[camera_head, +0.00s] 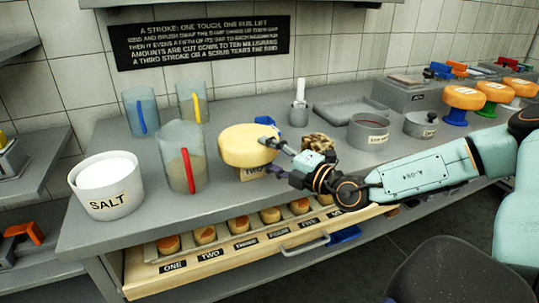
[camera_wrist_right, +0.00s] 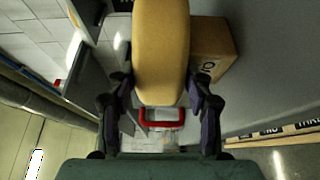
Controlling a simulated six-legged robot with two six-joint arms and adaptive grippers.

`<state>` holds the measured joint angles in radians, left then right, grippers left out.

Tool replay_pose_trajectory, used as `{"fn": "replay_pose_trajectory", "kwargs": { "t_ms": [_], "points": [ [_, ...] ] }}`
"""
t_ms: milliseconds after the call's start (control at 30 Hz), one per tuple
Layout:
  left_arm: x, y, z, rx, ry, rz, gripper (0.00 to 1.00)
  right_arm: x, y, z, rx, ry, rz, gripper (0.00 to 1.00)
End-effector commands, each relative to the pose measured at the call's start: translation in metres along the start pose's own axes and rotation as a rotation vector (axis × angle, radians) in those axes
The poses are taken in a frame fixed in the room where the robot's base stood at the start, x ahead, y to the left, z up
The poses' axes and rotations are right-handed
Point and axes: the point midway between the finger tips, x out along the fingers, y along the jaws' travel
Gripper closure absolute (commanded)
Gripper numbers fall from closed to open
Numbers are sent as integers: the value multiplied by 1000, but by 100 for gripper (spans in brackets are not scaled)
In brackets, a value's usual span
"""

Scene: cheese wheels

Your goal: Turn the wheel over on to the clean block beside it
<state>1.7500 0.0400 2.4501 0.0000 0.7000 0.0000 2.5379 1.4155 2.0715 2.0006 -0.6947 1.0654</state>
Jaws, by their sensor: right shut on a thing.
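The pale yellow cheese wheel (camera_head: 246,147) is near the middle of the bench in the head view. My right gripper (camera_head: 273,146) is shut on its right side. In the right wrist view the wheel (camera_wrist_right: 160,48) stands edge-on between the two fingers of that gripper (camera_wrist_right: 163,88). A tan block with a dark label (camera_head: 252,173) shows just below the wheel, mostly hidden by it. The block (camera_wrist_right: 213,48) also shows to the right of the wheel in the wrist view. I cannot tell whether wheel and block touch. My left gripper is not in view.
A jug with a red handle (camera_head: 184,158) stands close left of the wheel, beside a white salt tub (camera_head: 106,186). A mottled brown piece (camera_head: 318,142) is behind my right wrist. An open drawer of small wheels (camera_head: 165,270) juts out below the bench front.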

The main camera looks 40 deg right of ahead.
Motion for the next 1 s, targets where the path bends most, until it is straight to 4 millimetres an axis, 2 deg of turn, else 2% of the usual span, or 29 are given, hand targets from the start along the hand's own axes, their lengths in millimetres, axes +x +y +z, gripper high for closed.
{"fn": "replay_pose_trajectory", "kwargs": {
  "t_ms": [67,100,300,400,1000],
  "points": [
    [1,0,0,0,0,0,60,1,2,0,-3,-1,9,100],
    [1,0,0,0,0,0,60,1,2,0,-3,-1,9,45],
    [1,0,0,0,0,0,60,0,1,0,-2,0,5,28],
    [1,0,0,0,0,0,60,0,1,0,-1,0,4,22],
    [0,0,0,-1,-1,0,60,0,-1,-1,-1,3,-3,22]
  ]
}}
